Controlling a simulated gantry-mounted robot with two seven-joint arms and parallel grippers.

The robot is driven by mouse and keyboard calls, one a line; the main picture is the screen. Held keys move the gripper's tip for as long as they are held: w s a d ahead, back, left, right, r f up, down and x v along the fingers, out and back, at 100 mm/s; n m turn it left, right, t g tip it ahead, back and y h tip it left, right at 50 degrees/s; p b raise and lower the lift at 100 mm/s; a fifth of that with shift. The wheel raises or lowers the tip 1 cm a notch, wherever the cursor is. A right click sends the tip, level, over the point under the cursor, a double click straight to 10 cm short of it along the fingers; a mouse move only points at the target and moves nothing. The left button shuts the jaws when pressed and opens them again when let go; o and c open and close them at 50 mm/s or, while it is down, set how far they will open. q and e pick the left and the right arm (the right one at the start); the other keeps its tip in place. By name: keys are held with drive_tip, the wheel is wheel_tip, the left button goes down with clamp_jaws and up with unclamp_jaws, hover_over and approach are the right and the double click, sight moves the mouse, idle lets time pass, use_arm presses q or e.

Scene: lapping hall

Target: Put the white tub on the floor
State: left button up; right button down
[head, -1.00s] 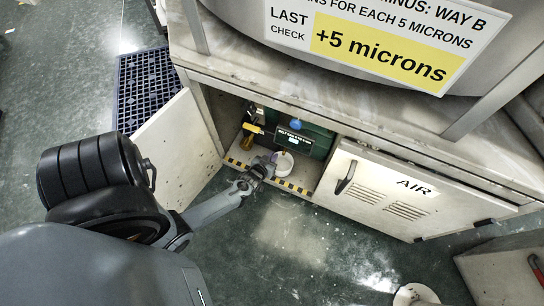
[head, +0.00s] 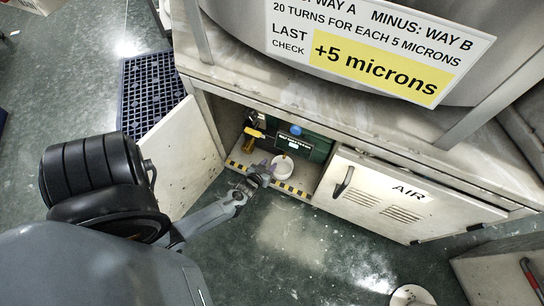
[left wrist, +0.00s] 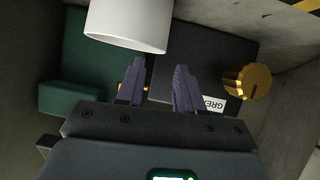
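The white tub (head: 282,169) stands inside the open low cabinet (head: 232,110), near its yellow-and-black striped front edge. In the left wrist view the tub (left wrist: 128,22) shows large at the top, just past the fingertips and mostly above the left finger. My left gripper (head: 266,171) is at the cabinet opening, right beside the tub on its left. In the left wrist view its two fingers (left wrist: 160,72) are apart with nothing held between them. Whether a finger touches the tub I cannot tell. My right gripper is not in view.
Inside the cabinet are a yellow item (head: 251,140), a dark green box (head: 318,146) and a blue knob (head: 296,130). The left door (head: 178,150) stands open; the AIR door (head: 400,198) is shut. Floor (head: 300,245) in front is clear, with a white round dish (head: 410,297) at lower right.

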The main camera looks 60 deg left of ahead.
use_arm(q)
drive_tip(key=p+v, duration=0.3)
drive_tip(key=v, duration=0.4)
drive_tip(key=w+d+r+m+g+h, duration=0.1)
drive_tip(key=w+d+r+m+h, duration=0.15)
drive_tip(key=d+r, duration=0.35)
drive_tip(key=w+d+r+m+g+h, duration=0.2)
drive_tip(key=w+d+r+h, duration=0.15)
drive_tip(key=r, duration=0.45)
drive_tip(key=s+d+r+m+g, duration=0.1)
drive_tip(key=s+d+r+m, duration=0.1)
drive_tip(key=s+d+r, duration=0.2)
drive_tip(key=s+d+r+m+g, duration=0.2)
drive_tip(key=s+d+r+m, duration=0.1)
drive_tip(key=r, duration=0.6)
drive_tip(key=shift+s+d+r+g+h, duration=0.35)
drive_tip(key=shift+s+d, duration=0.3)
drive_tip(key=shift+d, duration=0.3)
drive_tip(key=shift+r+p, duration=0.1)
drive_tip(key=shift+p, duration=0.2)
